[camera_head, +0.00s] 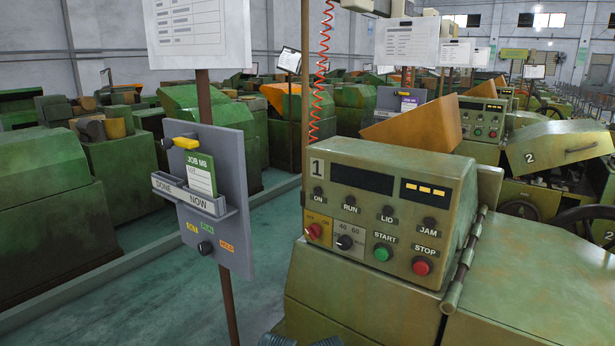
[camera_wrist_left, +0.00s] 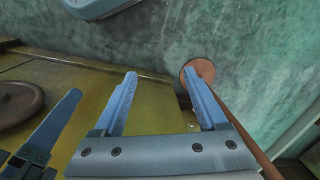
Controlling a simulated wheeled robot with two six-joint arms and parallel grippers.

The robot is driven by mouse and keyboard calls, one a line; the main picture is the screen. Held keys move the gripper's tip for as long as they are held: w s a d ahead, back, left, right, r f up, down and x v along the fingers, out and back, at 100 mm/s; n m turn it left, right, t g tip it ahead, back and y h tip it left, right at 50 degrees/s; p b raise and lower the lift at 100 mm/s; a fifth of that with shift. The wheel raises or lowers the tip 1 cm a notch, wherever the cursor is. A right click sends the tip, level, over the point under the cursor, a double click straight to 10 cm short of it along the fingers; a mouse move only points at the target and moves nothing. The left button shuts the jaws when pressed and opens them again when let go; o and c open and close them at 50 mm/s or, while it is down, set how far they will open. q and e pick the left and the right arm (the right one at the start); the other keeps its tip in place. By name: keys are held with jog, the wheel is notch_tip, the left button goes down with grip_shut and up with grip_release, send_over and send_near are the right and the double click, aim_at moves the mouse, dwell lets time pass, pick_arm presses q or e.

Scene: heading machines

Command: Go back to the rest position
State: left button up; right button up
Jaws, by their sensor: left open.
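My left gripper (camera_wrist_left: 159,76) shows in the left wrist view with its two grey fingers spread wide and nothing between them. It points at the green floor and the edge of a yellow-green machine surface. Another grey finger (camera_wrist_left: 52,130) on a dark mount shows at the lower left of that view; it looks like part of my right gripper, and its jaw opening cannot be told. In the head view no gripper fingers show; only dark arm parts appear at the bottom edge.
Machine 1's control panel (camera_head: 385,215) stands close at right center in the head view. Left of it, a grey job board (camera_head: 218,240) hangs on a brown post (camera_head: 230,300). The post's round base (camera_wrist_left: 200,68) is near my left fingers. Floor (camera_head: 150,300) is open at lower left.

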pick_arm(q)
notch_tip(320, 180, up, 14)
jog(key=s+d+p, duration=0.1)
jog(key=p, duration=1.3)
jog(key=shift+d+m, duration=0.3)
jog(key=shift+s, duration=0.1)
